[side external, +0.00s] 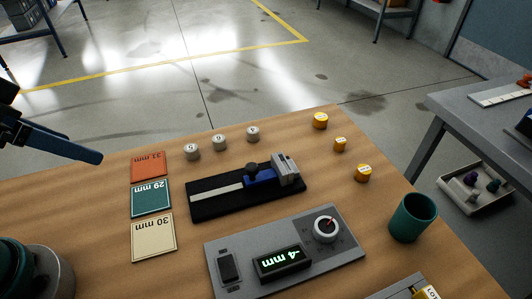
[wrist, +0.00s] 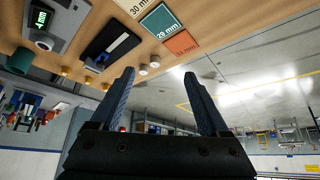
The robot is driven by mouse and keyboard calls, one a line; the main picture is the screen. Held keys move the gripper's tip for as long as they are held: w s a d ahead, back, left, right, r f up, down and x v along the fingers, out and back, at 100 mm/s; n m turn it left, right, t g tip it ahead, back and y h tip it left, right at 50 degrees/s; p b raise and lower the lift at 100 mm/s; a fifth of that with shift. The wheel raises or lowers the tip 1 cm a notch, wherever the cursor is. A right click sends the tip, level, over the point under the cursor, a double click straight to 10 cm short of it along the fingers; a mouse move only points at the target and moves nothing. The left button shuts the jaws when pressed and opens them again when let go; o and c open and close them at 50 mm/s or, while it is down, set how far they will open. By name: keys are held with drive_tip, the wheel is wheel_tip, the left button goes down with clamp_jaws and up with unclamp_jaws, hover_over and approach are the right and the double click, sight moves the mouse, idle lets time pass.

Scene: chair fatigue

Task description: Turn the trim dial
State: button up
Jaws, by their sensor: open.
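The trim dial (side external: 325,228) is a round white knob with a red pointer mark. It sits on a grey panel (side external: 345,262) at the front of the wooden table. A lit green display (side external: 282,261) on the panel shows a 4 and "mm"; I cannot tell whether a sign goes with it. A black rocker-like part (side external: 229,267) is at the panel's left. The dial also shows small in the wrist view (wrist: 45,44), at the top left. My gripper (wrist: 159,74) is open and empty, its blue fingers spread. In the side view it hangs at the far left, well away from the dial.
A black slide gauge (side external: 215,202) with a blue carriage lies behind the panel. Orange, teal and cream cards (side external: 152,237) lie left. Grey pucks (side external: 220,143) and yellow-capped pucks (side external: 340,145) stand at the back and right. A green cup (side external: 413,218) stands near the right edge.

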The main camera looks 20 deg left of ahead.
drive_tip(key=w+d+r+m+t+h, duration=0.1)
drive_tip(key=w+d+r+m, duration=0.1)
drive_tip(key=w+d+r, duration=0.35)
drive_tip(key=m+g+h, duration=0.2)
drive_tip(key=m+g, duration=0.2)
drive_tip(key=m, duration=0.3)
hover_over(326, 226)
drive_tip(key=s+a, duration=0.2)
drive_tip(key=f, duration=1.6)
drive_tip(key=shift+w+f, duration=0.25)
drive_tip(key=shift+f, duration=0.05)
drive_tip(key=shift+d+f+m, duration=0.15)
drive_tip(key=shift+f+m, duration=0.05)
drive_tip(key=shift+m, duration=0.1)
drive_tip(key=shift+x, duration=2.2)
drive_tip(key=shift+d, duration=0.1)
